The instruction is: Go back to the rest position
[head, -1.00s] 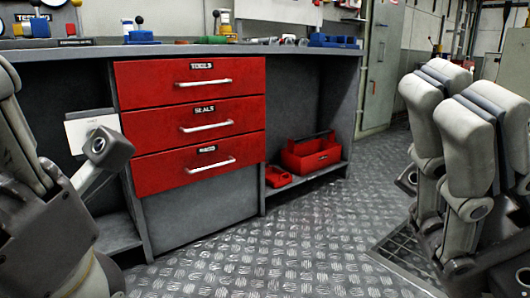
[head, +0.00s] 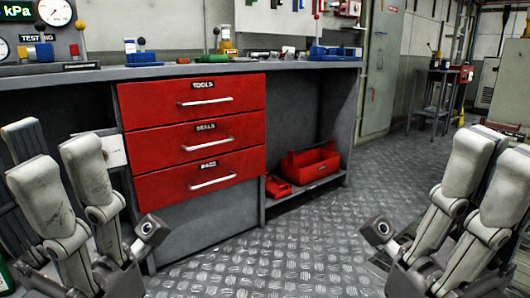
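My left gripper (head: 112,192) is at the lower left of the head view. Its pale fingers point up and stand apart from the dark-tipped thumb, with nothing between them. My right gripper (head: 425,190) is at the lower right in a similar pose. Its fingers also point up, spread from the thumb, and it is empty. Both grippers are in front of the workbench and touch nothing that I can see.
A workbench (head: 290,72) carries gauges, coloured valves and small parts. Its three red drawers (head: 195,140) are shut. A red toolbox (head: 312,163) and a small red bin (head: 278,187) sit on the low shelf. The metal floor (head: 270,250) between the grippers is clear.

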